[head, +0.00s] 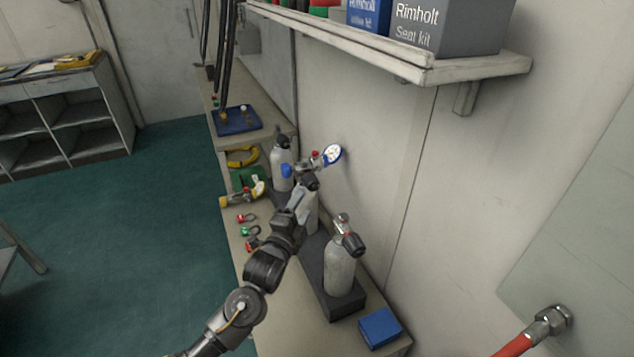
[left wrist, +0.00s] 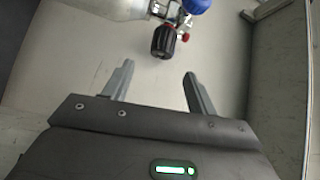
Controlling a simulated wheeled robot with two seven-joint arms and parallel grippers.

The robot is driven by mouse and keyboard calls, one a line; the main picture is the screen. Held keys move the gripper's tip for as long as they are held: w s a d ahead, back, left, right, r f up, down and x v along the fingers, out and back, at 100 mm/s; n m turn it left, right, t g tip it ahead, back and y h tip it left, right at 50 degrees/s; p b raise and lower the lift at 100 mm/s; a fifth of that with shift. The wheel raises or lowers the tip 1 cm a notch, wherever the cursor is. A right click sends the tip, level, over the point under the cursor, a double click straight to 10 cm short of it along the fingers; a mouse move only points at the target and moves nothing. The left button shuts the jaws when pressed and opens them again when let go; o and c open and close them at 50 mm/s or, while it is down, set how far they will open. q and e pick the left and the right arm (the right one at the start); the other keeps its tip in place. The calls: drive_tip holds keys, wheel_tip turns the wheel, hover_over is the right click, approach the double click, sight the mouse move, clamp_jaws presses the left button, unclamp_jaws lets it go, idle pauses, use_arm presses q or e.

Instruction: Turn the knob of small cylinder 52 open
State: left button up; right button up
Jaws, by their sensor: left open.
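Three pale grey cylinders stand in a row on the bench; I cannot read a number on any, so I cannot tell which is 52. The front one (head: 340,272) has a black knob (head: 354,244). The middle one (head: 311,217) is partly hidden behind my left gripper (head: 309,180); a blue part (head: 286,171) and a round gauge (head: 332,153) show by its top. The rear one (head: 281,168) has a black top. In the left wrist view, my open, empty left gripper (left wrist: 159,72) points at a black knob (left wrist: 163,41) on a cylinder (left wrist: 108,7), apart from it.
A dark block (head: 345,305) holds the front cylinder, with a blue box (head: 380,327) beside it. Small red and green fittings (head: 246,218) and a yellow-ended tool (head: 238,199) lie left of the row. A shelf (head: 470,68) overhangs the bench; the wall is close on the right.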

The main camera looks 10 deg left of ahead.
sight(314, 187)
use_arm(q)
drive_tip(key=p+x, duration=0.1)
drive_tip(key=x, duration=0.9)
drive_tip(key=shift+w+r, duration=0.2)
drive_tip(key=shift+w, duration=0.2)
drive_tip(key=shift+c, duration=0.2)
drive_tip(key=c, duration=1)
drive_tip(key=shift+o, duration=0.2)
drive_tip(key=shift+d+f, duration=0.1)
drive_tip(key=shift+d, duration=0.05)
